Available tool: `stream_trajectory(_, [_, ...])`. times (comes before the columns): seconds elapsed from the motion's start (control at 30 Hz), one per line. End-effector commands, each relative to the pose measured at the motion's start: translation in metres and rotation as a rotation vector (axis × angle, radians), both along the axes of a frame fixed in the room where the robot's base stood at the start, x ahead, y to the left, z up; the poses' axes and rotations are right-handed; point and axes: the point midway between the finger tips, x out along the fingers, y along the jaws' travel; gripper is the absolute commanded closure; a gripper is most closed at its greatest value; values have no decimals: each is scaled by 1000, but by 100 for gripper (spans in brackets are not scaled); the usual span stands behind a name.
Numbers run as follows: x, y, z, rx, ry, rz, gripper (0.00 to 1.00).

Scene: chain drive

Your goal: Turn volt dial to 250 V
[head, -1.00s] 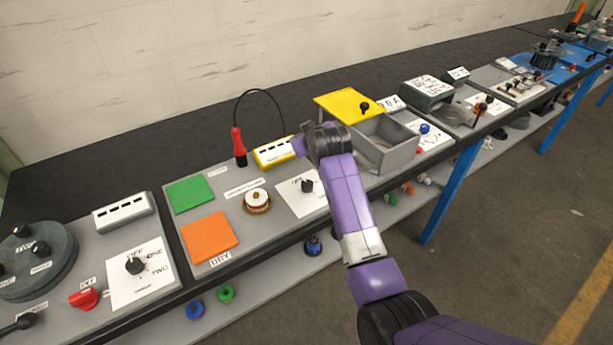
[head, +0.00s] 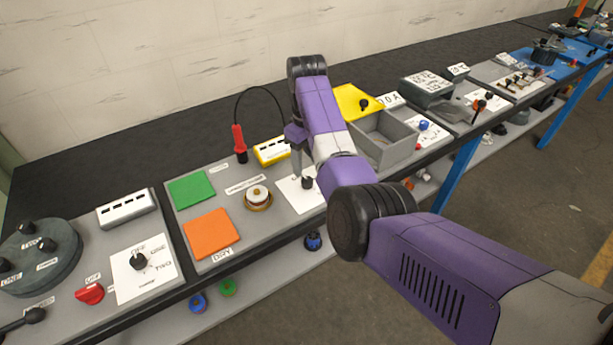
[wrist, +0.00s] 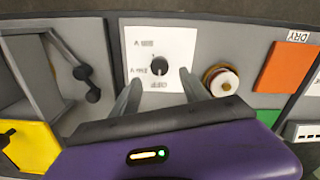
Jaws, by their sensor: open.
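The volt dial (head: 307,183) is a black knob on a white square plate in the middle of the bench. In the wrist view the dial (wrist: 159,66) appears upside down, with OFF below it and two voltage labels to its left, too small to read surely. Its exact setting cannot be told. My gripper (head: 300,163) is above the plate, pointing down. In the wrist view my gripper (wrist: 160,77) has its two fingers spread, one on each side of the dial in the picture. Contact with the knob is not visible.
A brass and white round knob (head: 257,196) sits left of the plate, with orange (head: 212,234) and green (head: 191,189) pads beyond. A red-handled probe (head: 239,142) stands behind, beside a yellow block (head: 272,150). A grey open box (head: 385,145) stands to the right.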

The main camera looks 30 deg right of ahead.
Motion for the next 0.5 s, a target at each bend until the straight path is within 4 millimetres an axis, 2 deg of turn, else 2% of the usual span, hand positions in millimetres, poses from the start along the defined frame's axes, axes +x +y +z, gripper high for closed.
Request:
stream_trajectory(0.3, [0, 0, -48, 0, 0, -1, 47])
stream_trajectory(0.5, [0, 0, -63, -1, -1, -1, 47])
